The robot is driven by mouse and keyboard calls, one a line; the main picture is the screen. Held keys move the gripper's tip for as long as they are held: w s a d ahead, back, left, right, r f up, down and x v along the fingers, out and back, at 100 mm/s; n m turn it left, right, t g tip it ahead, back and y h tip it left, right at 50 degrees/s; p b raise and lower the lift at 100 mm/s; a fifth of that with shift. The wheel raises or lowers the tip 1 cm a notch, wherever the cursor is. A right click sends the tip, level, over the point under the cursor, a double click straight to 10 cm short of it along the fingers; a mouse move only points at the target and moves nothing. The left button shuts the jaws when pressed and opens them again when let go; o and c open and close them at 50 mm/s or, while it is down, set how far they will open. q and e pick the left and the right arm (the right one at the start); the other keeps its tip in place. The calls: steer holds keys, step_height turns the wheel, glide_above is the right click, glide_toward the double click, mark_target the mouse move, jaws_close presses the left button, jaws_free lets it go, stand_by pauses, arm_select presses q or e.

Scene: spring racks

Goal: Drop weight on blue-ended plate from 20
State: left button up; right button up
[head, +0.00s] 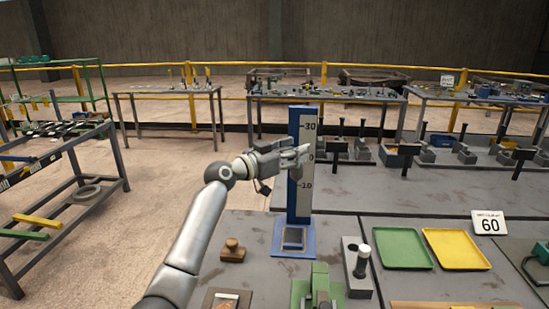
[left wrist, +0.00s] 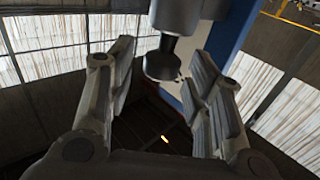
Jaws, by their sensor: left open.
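The blue drop stand (head: 303,121) has a white scale with 30 and 10 marked and the 20 partly covered. A dark plate (head: 293,237) lies on its blue foot; I cannot make out its end colour. My left gripper (head: 303,156) is in front of the scale near the 20 level, above the plate. In the left wrist view its fingers (left wrist: 165,88) are spread apart. A grey weight (left wrist: 178,15) with a narrow neck and dark knob shows between and beyond them, close to the blue upright; I cannot tell contact. My right gripper is not in view.
A wooden-knobbed block (head: 232,251) stands left of the foot. A grey block with a white-topped post (head: 361,264) stands right. Green (head: 402,248) and yellow (head: 455,249) trays and a "60" sign (head: 489,222) are farther right. Several spring fixtures line the table's back.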

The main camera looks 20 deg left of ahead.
arm_select(q)
steer(key=v, duration=1)
steer(key=shift+s, duration=0.2)
steer(key=shift+a, duration=0.15)
